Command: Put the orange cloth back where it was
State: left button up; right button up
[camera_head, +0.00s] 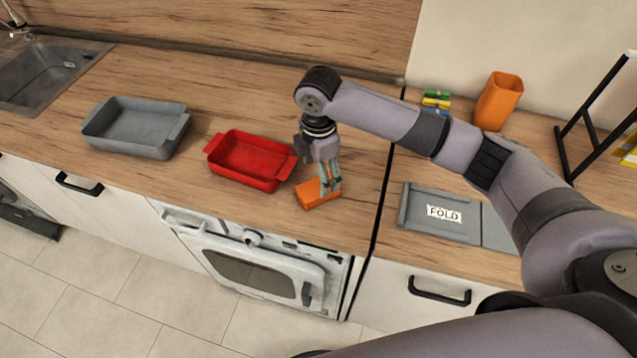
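The orange cloth (309,196) is a small folded block on the wooden counter, just right of the red tray, near the counter's front edge. My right gripper (330,191) points down at the cloth, with its fingers over the cloth's right part and hiding some of it. I cannot tell whether the fingers are closed on it or only touching it. My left gripper is not in view.
A red tray (237,178) and a grey tray (130,152) stand empty left of the cloth. A grey board labelled FOLD (420,225) lies to the right, past a dark counter seam. An orange cup (498,101), stacked coloured items (436,101) and a black rack (584,124) stand behind.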

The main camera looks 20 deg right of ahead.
aim_at(318, 187)
notch_tip(318, 187, up, 7)
jog(key=b, duration=0.1)
